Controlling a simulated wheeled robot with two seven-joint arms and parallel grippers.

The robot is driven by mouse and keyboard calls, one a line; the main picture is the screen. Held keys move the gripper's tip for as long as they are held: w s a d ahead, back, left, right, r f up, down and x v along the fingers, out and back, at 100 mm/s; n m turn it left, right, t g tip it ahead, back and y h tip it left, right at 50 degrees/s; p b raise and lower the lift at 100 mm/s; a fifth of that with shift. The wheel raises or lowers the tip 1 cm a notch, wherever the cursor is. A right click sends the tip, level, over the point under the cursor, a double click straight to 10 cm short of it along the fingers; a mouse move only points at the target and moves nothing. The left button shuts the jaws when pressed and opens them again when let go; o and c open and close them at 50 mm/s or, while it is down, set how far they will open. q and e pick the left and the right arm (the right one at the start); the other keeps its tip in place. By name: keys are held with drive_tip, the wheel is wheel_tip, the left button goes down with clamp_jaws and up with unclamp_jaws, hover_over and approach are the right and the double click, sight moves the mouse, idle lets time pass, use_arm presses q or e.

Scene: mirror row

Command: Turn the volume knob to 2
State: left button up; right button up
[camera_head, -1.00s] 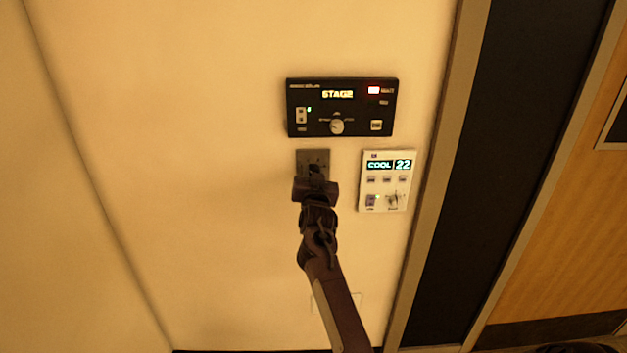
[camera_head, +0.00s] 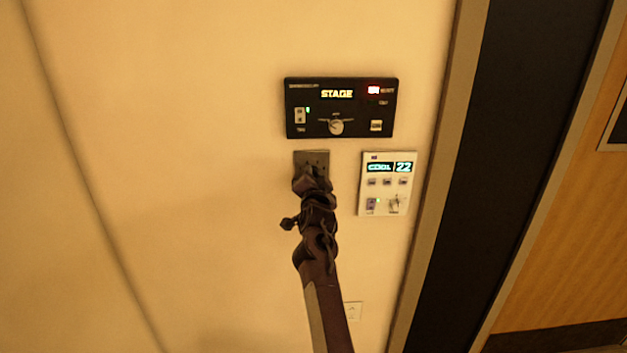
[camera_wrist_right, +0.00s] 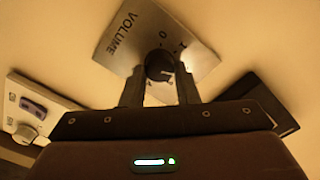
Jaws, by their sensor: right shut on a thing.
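The volume plate (camera_head: 311,156) is a small grey metal plate on the wall, below the black panel. In the right wrist view the plate (camera_wrist_right: 150,28) looks tilted, with the word VOLUME and the digits 0 and 1 readable. Its dark round volume knob (camera_wrist_right: 159,64) sits between the fingers of my right gripper (camera_wrist_right: 160,82), which is shut on it. I cannot tell which number the knob points to. In the head view my right gripper (camera_head: 312,175) covers the knob and the plate's lower part. My left gripper is out of view.
A black panel (camera_head: 355,107) reading STAGE, with its own knob and switches, is just above. A white thermostat panel (camera_head: 400,183) reading COOL 22 is close on the right. A wall socket (camera_head: 353,311) is lower down. The wall at left is clear.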

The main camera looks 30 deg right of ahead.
idle(0.4)
drive_tip(key=o, duration=1)
drive_tip(key=shift+c, duration=0.2)
drive_tip(key=shift+f, duration=0.1)
